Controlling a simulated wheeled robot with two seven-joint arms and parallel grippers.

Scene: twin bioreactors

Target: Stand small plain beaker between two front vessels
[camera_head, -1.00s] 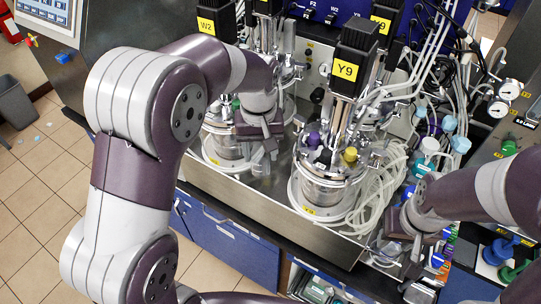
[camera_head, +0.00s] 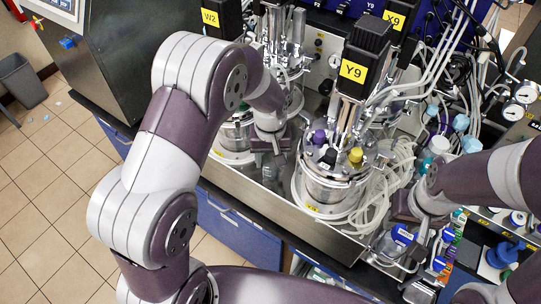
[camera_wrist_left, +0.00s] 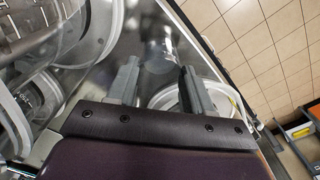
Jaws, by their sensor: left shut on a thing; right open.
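The small plain beaker (camera_wrist_left: 158,58) is clear glass and shows faintly between my left fingertips in the left wrist view. My left gripper (camera_head: 270,172) is shut on it, low over the metal tray (camera_head: 262,204). It hangs between the two front vessels: the left one (camera_head: 232,140), partly hidden by my arm, and the right one (camera_head: 328,188), marked Y9. I cannot tell whether the beaker touches the tray. My left gripper also shows in the left wrist view (camera_wrist_left: 160,80). My right gripper (camera_head: 400,240) is open at the right, beyond the tubing.
Coiled clear tubing (camera_head: 385,180) lies right of the Y9 vessel. The tray's front wall (camera_head: 285,215) runs along the counter edge above blue cabinets (camera_head: 235,235). Bottles and a blue-capped container (camera_head: 402,235) crowd the right side. Little free room lies around the left gripper.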

